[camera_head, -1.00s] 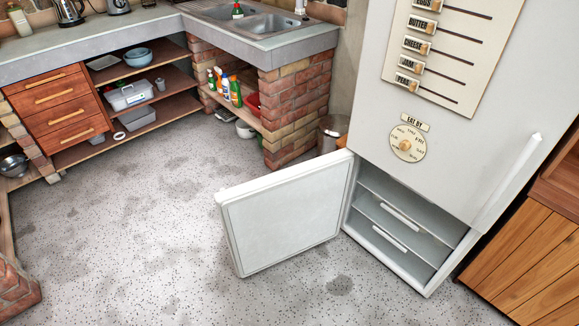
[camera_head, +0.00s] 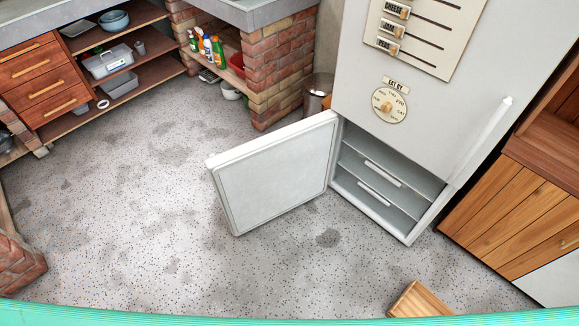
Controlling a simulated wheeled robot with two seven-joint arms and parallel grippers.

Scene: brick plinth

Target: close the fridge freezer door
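The white fridge (camera_head: 425,110) stands upright at the right of the head view, its upper door shut. The freezer door (camera_head: 270,175) at its lower part stands wide open, swung out to the left over the floor. The open freezer compartment (camera_head: 385,180) shows shelves with pale handles or fronts. A long white handle (camera_head: 480,140) runs down the right side of the upper door. Neither of my grippers shows in the view.
Speckled grey floor (camera_head: 130,220) is clear in front of the freezer door. A small wooden box (camera_head: 420,300) lies near the bottom edge. A brick pillar (camera_head: 280,70) and a bin (camera_head: 318,92) stand behind the door. Wooden cabinets (camera_head: 520,225) stand right of the fridge.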

